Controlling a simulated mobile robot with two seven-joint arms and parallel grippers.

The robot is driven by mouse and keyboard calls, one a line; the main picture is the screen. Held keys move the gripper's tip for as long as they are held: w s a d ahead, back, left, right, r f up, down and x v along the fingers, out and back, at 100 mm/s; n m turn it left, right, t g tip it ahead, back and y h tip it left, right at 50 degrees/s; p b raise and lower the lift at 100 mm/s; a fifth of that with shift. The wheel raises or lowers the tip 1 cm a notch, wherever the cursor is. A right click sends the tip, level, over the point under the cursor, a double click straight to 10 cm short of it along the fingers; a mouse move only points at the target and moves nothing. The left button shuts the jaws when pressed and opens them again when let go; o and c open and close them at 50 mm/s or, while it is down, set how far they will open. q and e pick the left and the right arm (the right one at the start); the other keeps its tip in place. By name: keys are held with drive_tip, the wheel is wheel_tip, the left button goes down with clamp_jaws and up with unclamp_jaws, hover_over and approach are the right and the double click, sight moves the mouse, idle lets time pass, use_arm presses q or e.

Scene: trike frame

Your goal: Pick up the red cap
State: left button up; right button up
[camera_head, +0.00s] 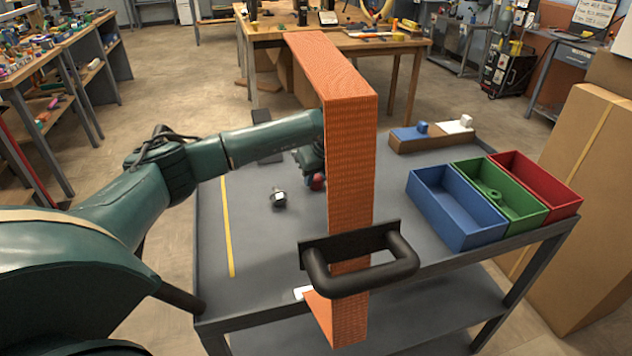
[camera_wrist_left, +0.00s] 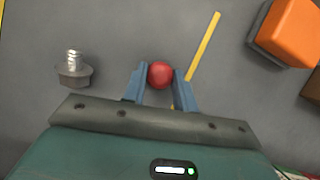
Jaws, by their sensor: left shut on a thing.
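The red cap (camera_head: 317,182) shows as a small round red spot beside the orange frame in the head view, low over the grey cart top. In the left wrist view the cap (camera_wrist_left: 160,75) sits between the two blue fingertips. My left gripper (camera_wrist_left: 160,82) is shut on it. In the head view my left gripper (camera_head: 312,160) points down, and the frame's upright partly hides it. I cannot tell whether the cap touches the cart top. My right gripper is in neither view.
The tall orange frame (camera_head: 350,165) with a black handle (camera_head: 362,275) stands right beside my left gripper. A bolt (camera_head: 279,198) lies to the left. Blue (camera_head: 455,207), green (camera_head: 517,213) and red (camera_head: 550,185) bins stand at the right. A yellow line (camera_head: 228,230) marks the left side.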

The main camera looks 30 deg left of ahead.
use_arm(q)
drive_tip(key=shift+c, duration=0.6)
drive_tip(key=shift+r, duration=0.15)
